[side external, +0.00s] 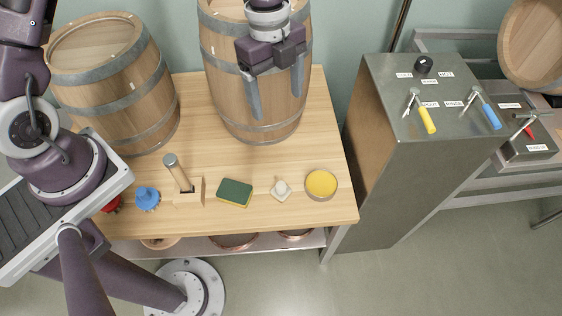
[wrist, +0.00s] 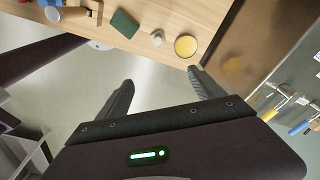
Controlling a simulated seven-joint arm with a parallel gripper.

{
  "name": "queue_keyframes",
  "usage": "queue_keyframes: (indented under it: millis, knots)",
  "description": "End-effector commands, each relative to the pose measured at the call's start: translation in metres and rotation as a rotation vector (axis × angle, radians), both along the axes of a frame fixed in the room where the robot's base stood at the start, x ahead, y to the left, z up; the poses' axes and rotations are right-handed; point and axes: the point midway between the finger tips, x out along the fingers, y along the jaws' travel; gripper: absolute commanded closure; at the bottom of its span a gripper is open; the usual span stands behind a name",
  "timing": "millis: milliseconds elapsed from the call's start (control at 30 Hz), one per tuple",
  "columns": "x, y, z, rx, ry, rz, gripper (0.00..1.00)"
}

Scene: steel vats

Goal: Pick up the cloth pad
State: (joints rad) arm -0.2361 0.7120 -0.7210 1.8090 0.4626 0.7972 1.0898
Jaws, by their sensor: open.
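A small cream pad (side external: 281,190) with a rounded knob on top, which looks like the cloth pad, lies on the wooden table between a green block and a round yellow dish. It also shows in the wrist view (wrist: 157,38), near the top. My gripper (side external: 277,107) is open and empty, high up and in front of a barrel in the side view. In the wrist view my gripper's fingers (wrist: 160,77) are spread apart, with floor visible between them. The pad is clear of the fingers.
A green and yellow sponge-like block (side external: 234,193) lies left of the pad, and the yellow dish (side external: 321,184) lies right. Further left are a wooden block with a handle (side external: 187,190) and a blue knob (side external: 147,199). Barrels (side external: 115,80) stand behind; a steel cabinet (side external: 385,170) stands right.

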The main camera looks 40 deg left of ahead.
Motion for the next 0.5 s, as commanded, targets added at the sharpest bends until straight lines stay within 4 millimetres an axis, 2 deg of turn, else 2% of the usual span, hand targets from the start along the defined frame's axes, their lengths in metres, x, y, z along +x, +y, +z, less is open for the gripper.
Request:
queue_keyframes:
  millis: [33, 100, 300, 400, 500]
  knots:
    - [-0.003, -0.001, -0.033, 0.001, 0.014, -0.005, 0.23]
    - [-0.004, -0.001, -0.081, 0.002, 0.014, -0.006, 0.23]
    - [-0.003, 0.0, -0.216, 0.003, 0.006, -0.002, 0.23]
    - [-0.001, 0.0, -0.259, 0.002, 0.002, 0.0, 0.23]
    - [0.0, 0.0, -0.279, 0.002, -0.002, 0.001, 0.23]
